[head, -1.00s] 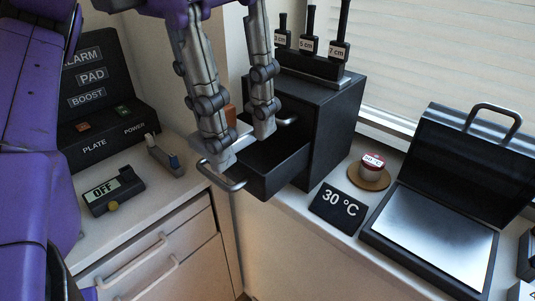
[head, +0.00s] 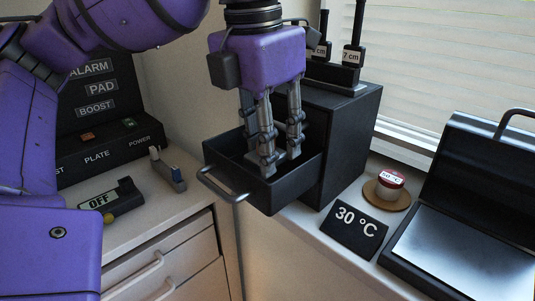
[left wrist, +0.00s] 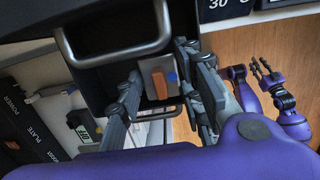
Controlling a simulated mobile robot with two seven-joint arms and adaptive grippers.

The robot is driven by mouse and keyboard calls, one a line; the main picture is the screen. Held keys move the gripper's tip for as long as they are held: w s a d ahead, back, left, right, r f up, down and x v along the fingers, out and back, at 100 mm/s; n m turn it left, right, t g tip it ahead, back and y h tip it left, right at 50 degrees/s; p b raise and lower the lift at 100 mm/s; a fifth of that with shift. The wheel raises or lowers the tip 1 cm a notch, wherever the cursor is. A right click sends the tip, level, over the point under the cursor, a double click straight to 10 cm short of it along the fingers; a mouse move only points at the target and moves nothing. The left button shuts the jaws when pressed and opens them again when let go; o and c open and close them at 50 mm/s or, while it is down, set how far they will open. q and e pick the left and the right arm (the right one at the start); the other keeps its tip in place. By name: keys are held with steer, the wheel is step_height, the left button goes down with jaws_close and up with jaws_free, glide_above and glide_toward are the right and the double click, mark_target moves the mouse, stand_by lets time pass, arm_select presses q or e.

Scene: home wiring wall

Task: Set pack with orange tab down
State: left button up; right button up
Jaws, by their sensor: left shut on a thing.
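My left gripper (head: 281,162) reaches down from above into the open black drawer (head: 262,196). Its fingers are inside the drawer walls. In the left wrist view, the pale pack with an orange tab (left wrist: 155,70) and a blue dot shows between the fingers of this gripper (left wrist: 158,88). The gripper is shut on the pack.
The drawer's metal handle (head: 222,187) sticks out in front. A black 30 °C sign (head: 356,218), a red-topped jar (head: 390,180) on a round coaster, and an open dark case (head: 465,245) stand to the right. A panel (head: 105,150) and an OFF display (head: 110,200) are at left.

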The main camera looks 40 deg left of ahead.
arm_select(q)
steer(key=shift+f, duration=0.7)
arm_select(e)
steer(key=shift+s+f, duration=0.2)
steer(key=shift+f, duration=0.1)
arm_select(q)
steer(key=shift+f, duration=0.6)
steer(key=o, duration=1)
arm_select(e)
steer(key=shift+s, duration=0.1)
arm_select(q)
steer(key=shift+r, duration=0.15)
